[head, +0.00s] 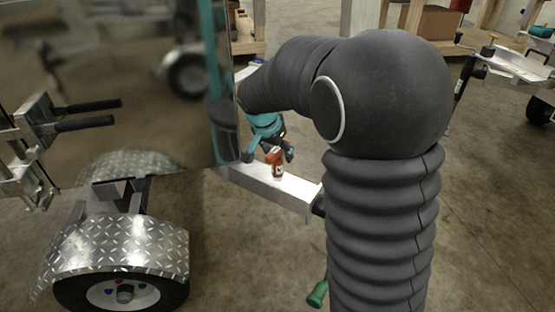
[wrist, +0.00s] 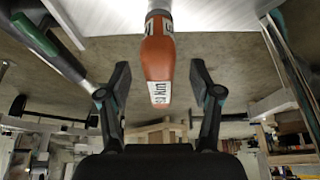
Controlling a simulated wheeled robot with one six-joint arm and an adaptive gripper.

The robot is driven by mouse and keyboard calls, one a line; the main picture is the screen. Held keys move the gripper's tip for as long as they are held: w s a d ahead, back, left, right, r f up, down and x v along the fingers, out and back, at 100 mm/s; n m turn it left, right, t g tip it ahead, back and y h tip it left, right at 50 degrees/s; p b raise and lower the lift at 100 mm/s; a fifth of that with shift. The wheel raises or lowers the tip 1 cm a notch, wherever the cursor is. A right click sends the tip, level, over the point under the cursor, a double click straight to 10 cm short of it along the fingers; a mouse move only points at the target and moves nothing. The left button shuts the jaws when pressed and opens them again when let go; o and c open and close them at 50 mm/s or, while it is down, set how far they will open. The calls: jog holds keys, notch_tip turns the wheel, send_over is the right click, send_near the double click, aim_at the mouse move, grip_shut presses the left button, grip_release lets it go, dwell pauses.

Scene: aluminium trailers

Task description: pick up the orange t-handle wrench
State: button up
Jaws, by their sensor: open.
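An orange piece with white lettered patches, which I take to be the orange t-handle wrench (head: 277,165), stands on a pale metal beam (head: 252,183). In the wrist view the orange wrench (wrist: 158,58) lies between and slightly beyond the fingertips, with a grey part at its far end. Its T shape cannot be made out. My gripper (head: 271,153) is open over it. In the wrist view my gripper (wrist: 160,72) has one finger on each side of the orange piece, with gaps and no visible contact.
A large reflective trailer panel (head: 120,80) stands close left of my gripper, above a tread-plate fender (head: 115,235) and wheel. A green-handled lever (head: 317,294) hangs near the beam; its green grip (wrist: 36,36) shows in the wrist view. Open concrete floor (head: 490,200) lies right.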

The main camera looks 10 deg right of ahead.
jog(key=shift+x, duration=1.45)
grip_shut()
jog(key=shift+r, duration=0.1)
